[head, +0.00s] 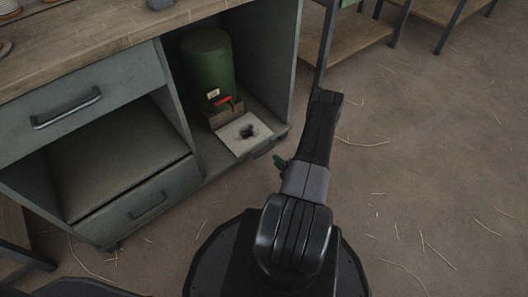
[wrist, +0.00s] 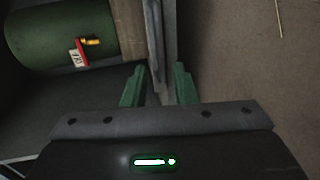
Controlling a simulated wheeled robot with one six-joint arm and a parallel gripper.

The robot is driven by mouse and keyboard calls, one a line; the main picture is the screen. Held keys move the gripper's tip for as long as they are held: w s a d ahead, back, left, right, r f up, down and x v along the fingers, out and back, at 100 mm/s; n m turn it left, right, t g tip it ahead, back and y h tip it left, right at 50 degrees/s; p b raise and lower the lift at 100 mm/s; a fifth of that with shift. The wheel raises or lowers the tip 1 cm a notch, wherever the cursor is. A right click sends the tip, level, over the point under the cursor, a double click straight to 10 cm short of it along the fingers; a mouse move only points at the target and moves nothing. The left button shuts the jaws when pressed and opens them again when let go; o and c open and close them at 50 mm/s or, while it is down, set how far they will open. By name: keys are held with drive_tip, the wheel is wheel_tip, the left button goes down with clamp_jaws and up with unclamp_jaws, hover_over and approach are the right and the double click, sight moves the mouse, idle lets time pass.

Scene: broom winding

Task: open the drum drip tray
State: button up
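Below the tap is a pale plate with a dark stain (head: 231,138), at the top of the drip tray. A dark handle (head: 262,150) is on the tray's front. My gripper (head: 281,162) is just right of that handle in the head view, mostly hidden by my arm. In the wrist view its green fingers (wrist: 159,86) are apart, with grey edges between and beyond them. I cannot tell whether they touch the handle.
A closed drawer (head: 147,205) with a handle is low on the left, and another (head: 70,105) is under the wooden worktop (head: 110,32). The cabinet's side panel (head: 268,65) stands right of the drum. Open floor (head: 420,165) with straw lies to the right.

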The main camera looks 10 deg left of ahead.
sight(265, 152)
drive_tip(key=b+x, duration=0.3)
drive_tip(key=x, duration=0.6)
drive_tip(key=shift+w+a, duration=0.1)
drive_tip(key=shift+a, duration=0.1)
clamp_jaws()
